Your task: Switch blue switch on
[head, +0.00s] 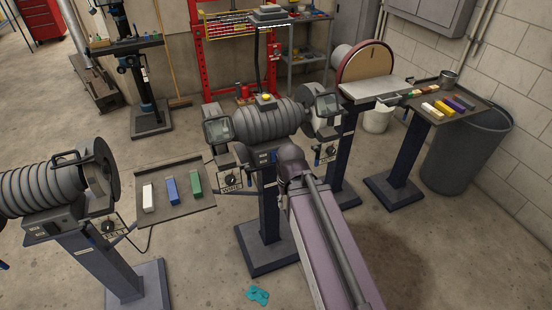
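I cannot clearly make out a blue switch. A box with a round dial, labelled "WIRE" (230,183), hangs at the left of the middle grinder (262,122). A similar box with a dial (109,227) is on the left machine (45,190), with a label that seems to read "BELT". Small blue parts show below the middle grinder's right side (317,153), too small to identify. My arm reaches up from the bottom right of centre and covers part of the middle grinder's stand.
A grey tray (188,205) between the left machine and the middle grinder holds white, blue and green bars. A disc sander (366,64) and a bar-laden side tray (425,112) stand right. A teal cloth (257,295) lies on the floor. Bare floor shows at lower right.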

